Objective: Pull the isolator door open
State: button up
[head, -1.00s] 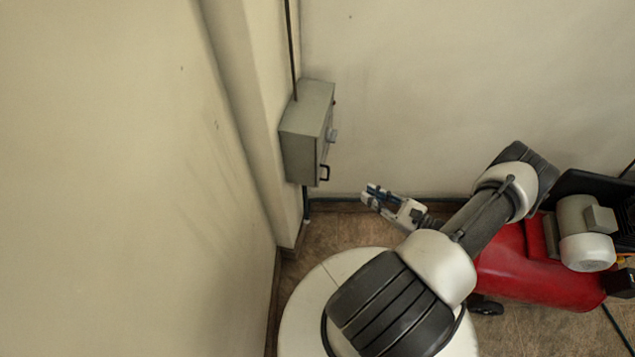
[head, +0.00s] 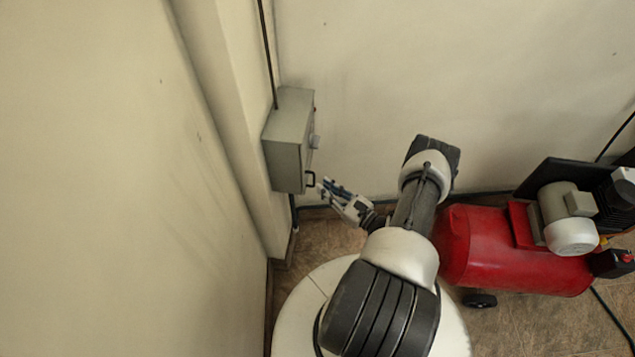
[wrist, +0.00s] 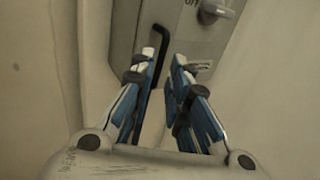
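The isolator is a grey box (head: 288,140) on the wall pillar at the left of the head view, its door shut. A black door handle (head: 310,179) sits low on the door's edge; in the wrist view the handle (wrist: 154,46) is a dark bent bar just beyond the fingers. A grey rotary switch (head: 314,141) is above it; its knob (wrist: 214,11) is at the top of the wrist view, beside the letters "OFF". My gripper (head: 325,183) is open close to the handle. In the wrist view its fingers (wrist: 163,60) are apart, with nothing held between them.
A red compressor (head: 500,240) stands on the floor to the right of my arm. A thin dark conduit (head: 267,50) runs up from the box. The back wall (head: 440,70) is bare beyond the arm.

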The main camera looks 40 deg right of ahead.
jog(key=shift+w+a, duration=0.15)
jog(key=shift+w, duration=0.95)
jog(key=shift+w+a, duration=0.1)
jog(key=shift+w, duration=1)
grip_shut()
